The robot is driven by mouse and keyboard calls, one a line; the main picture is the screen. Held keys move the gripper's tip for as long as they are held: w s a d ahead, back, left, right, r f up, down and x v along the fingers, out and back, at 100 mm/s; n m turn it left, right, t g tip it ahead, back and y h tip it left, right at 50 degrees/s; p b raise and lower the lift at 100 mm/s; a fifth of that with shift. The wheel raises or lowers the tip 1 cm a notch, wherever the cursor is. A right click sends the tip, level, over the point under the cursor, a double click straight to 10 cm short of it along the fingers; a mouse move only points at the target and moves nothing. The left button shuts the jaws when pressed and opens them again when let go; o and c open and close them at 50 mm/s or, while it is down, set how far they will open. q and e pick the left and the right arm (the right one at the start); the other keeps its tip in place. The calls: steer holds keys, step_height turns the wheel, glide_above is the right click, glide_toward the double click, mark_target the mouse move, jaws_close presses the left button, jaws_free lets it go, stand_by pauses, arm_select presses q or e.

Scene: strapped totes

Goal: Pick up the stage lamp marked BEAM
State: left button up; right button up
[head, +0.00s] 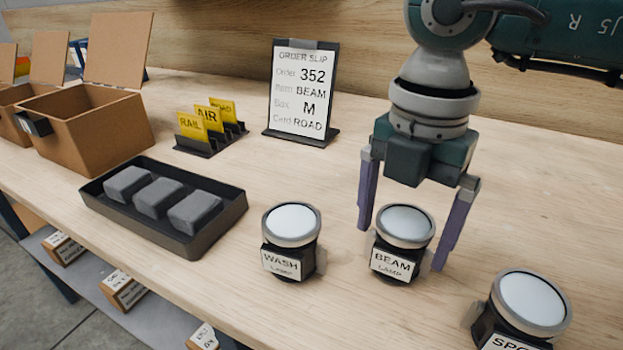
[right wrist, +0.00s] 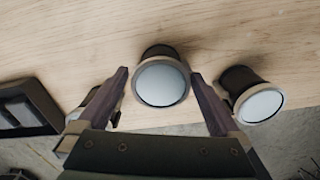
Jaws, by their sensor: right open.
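The lamp marked BEAM (head: 401,243) stands upright on the wooden table, black with a grey rim and a pale round lens. My right gripper (head: 401,248) is open above and around it, with one purple finger on each side. In the right wrist view the same lamp (right wrist: 161,82) sits between the two open fingers (right wrist: 162,75). I see no clear contact between the fingers and the lamp. My left gripper is not in view.
The WASH lamp (head: 290,242) stands to the left, and a lamp marked SPO... (head: 524,308) to the right. A black tray (head: 228,222) holds grey blocks. An order slip (head: 301,90) reads BEAM. Yellow cards (head: 209,118) and open boxes (head: 98,115) stand further left.

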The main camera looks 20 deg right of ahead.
steer(key=shift+f, duration=0.95)
steer(key=shift+c, duration=0.2)
steer(key=c, duration=1.5)
